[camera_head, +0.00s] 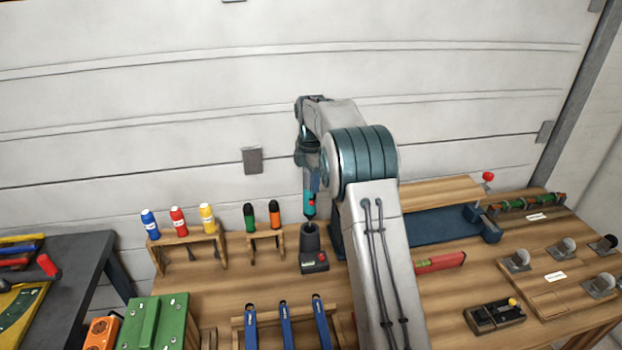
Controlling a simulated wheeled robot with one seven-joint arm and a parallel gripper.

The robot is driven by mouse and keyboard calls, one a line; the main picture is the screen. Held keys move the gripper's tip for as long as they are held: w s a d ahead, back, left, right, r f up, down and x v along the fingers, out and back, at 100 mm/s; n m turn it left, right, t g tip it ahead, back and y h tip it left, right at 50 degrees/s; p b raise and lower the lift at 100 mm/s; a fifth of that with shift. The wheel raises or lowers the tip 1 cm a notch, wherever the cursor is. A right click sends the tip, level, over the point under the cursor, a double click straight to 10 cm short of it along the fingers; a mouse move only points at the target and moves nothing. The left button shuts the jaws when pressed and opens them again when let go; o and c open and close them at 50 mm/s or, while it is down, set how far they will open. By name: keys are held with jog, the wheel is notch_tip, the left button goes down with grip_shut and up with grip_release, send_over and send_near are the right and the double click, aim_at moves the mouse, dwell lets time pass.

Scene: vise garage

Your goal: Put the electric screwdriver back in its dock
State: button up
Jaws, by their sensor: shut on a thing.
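The electric screwdriver (310,203), teal and dark with a small red part, hangs roughly upright in the camera_head view. My gripper (311,172) is shut on its upper part, which is mostly hidden by the gripper and wrist. The dock (313,262) is a dark block with an upright round holder and a small red mark, standing on the workbench. The screwdriver's lower end appears just above the holder's mouth. I cannot tell whether it touches the holder or has entered it.
On the wooden workbench (200,275), a rack (265,240) with green and orange screwdrivers stands left of the dock. Several blue-handled tools (283,320) lie in front. A blue vise (435,227) and red level (440,262) are to the right. My arm hides part of the bench.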

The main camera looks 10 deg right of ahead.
aim_at(311, 206)
dwell(0.3)
jog(key=shift+f+b, duration=1.3)
jog(key=shift+f, duration=1.15)
jog(key=shift+f+b, duration=0.7)
jog(key=shift+f, duration=0.8)
jog(key=shift+f+b, duration=0.45)
jog(key=shift+f, duration=0.45)
jog(key=o, duration=1.4)
